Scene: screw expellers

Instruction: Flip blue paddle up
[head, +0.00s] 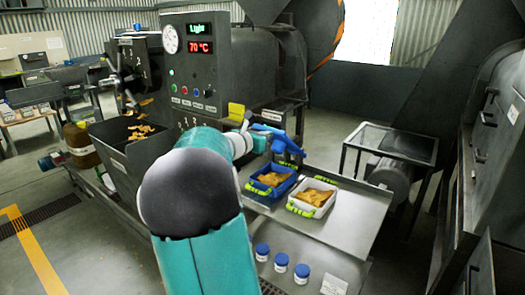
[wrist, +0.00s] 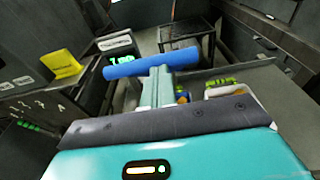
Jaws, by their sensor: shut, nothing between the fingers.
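The blue paddle (wrist: 150,62) shows in the wrist view as a long blue bar, tilted with its right end higher. It also shows in the head view (head: 270,129), on the near right side of the machine's front. My gripper (wrist: 161,74) is shut and empty. Its fingers overlap the lower edge of the blue paddle in the wrist view; I cannot tell whether they touch it. In the head view my own arm hides most of the fingers. A yellow paddle (head: 237,112) sits left of the blue one and shows in the wrist view too (wrist: 62,64).
The machine's panel (head: 195,70) carries a gauge, red and green displays and buttons. Below the paddle, a blue tray (head: 250,187) and a white tray (head: 293,207) hold yellow-brown pieces on a metal table. Several blue-lidded jars (head: 281,262) stand nearer. A frame table (head: 390,143) stands right.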

